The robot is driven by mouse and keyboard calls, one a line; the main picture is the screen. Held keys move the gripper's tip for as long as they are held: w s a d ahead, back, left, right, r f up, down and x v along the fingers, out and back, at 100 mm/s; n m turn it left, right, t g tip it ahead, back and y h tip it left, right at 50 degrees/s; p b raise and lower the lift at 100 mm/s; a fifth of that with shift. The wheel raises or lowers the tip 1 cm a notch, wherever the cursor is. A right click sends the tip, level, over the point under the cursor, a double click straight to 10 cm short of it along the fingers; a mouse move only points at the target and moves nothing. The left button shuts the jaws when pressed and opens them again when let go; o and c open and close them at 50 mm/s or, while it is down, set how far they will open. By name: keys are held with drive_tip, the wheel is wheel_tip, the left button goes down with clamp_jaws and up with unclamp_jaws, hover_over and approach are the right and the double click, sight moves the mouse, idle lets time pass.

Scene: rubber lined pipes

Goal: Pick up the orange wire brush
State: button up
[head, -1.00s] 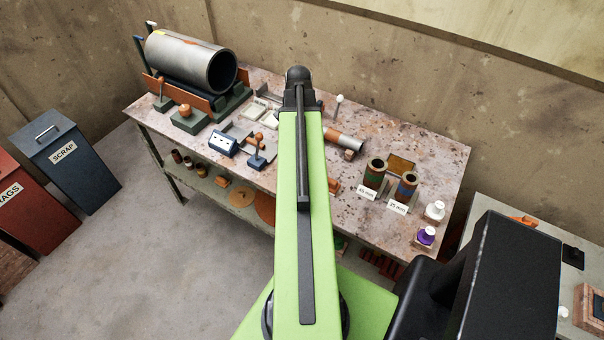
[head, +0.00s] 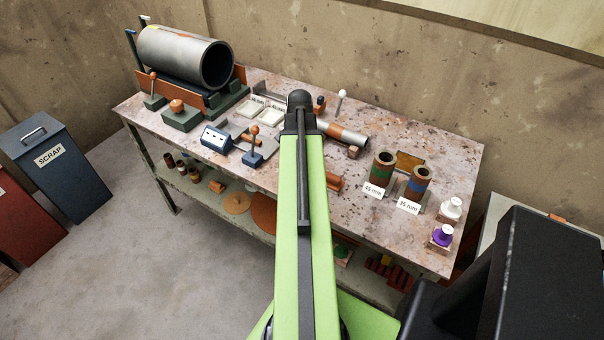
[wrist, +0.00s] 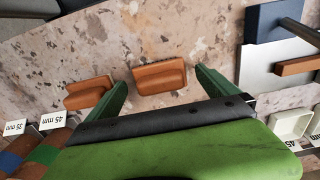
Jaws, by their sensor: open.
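Two orange-brown blocks lie on the stained bench top in the wrist view: one in the middle (wrist: 160,75) and one to its left (wrist: 88,95). The middle block appears between the fingertips; the left block is just outside the left finger. I cannot tell the height above the bench. In the head view one orange block (head: 333,181) shows right of my arm, which hides the gripper.
The bench (head: 440,150) also holds a big steel pipe (head: 185,55), a blue lever box (head: 253,153), a lined pipe (head: 343,134), two labelled cylinders (head: 382,170) and white and purple bottles (head: 442,236). A scrap bin (head: 58,165) stands left on open floor.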

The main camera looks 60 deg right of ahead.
drive_tip(key=shift+f, duration=0.15)
drive_tip(key=shift+c, duration=0.5)
drive_tip(key=c, duration=1.4)
drive_tip(key=shift+p, duration=0.3)
drive_tip(key=r+p, duration=0.5)
drive_tip(key=shift+s+d+r, duration=0.1)
drive_tip(key=shift+s+r, duration=0.05)
drive_tip(key=shift+s, duration=0.05)
drive_tip(key=s+d+r+p, duration=0.3)
drive_tip(key=s+r+p, duration=0.2)
drive_tip(key=s, duration=0.5)
drive_tip(key=shift+s+d+r+p, duration=0.3)
drive_tip(key=shift+d+r+p, duration=0.05)
drive_tip(key=shift+d+p, duration=0.1)
